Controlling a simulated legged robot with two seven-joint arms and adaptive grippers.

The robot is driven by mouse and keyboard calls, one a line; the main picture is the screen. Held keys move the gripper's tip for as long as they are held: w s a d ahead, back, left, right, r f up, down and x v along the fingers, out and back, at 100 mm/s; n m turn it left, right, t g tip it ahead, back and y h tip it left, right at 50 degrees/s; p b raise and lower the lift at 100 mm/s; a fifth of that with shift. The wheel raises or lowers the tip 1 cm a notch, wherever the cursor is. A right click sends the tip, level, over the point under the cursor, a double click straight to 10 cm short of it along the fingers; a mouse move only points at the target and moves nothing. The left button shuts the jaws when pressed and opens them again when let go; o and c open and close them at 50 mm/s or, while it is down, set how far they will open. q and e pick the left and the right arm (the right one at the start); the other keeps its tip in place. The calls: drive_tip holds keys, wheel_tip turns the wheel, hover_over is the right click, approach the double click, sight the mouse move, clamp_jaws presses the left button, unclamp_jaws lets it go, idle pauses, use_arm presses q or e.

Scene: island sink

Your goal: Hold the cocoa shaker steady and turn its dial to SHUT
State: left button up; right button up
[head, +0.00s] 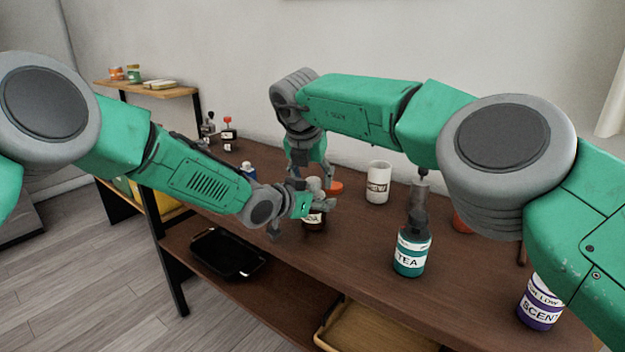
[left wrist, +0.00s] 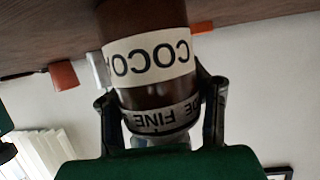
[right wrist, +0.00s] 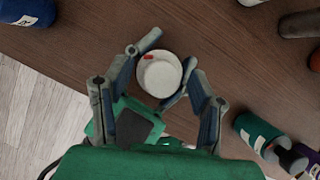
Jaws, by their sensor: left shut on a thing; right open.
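The cocoa shaker (head: 315,222) stands on the brown table, dark brown with a white label. My left gripper (head: 298,207) is shut on it from the side. In the left wrist view the shaker (left wrist: 148,60) appears inverted, between the two fingers (left wrist: 160,106), with a grey lettered band that reads FINE. In the right wrist view its white round top (right wrist: 160,76) shows from above with a red mark near its upper-left edge. My right gripper (right wrist: 162,72) is open above it, its fingers on either side. I cannot tell whether they touch it, or read the dial's setting.
A white labelled canister (head: 378,184) and an orange-red lid-like thing (head: 335,188) stand behind. A teal TEA bottle (head: 410,258) and a purple SCENT bottle (head: 538,305) are to the right. A black tray (head: 228,255) lies on the lower shelf.

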drive_tip(key=shift+f, duration=0.15)
drive_tip(key=c, duration=1.1)
drive_tip(key=shift+n+y, duration=0.3)
drive_tip(key=shift+n, duration=0.5)
drive_tip(key=shift+c, duration=0.2)
drive_tip(key=o, duration=1.1)
drive_tip(key=shift+o, duration=0.2)
drive_tip(key=v, duration=1.1)
drive_tip(key=shift+s+r, duration=0.25)
drive_tip(key=shift+r, duration=0.1)
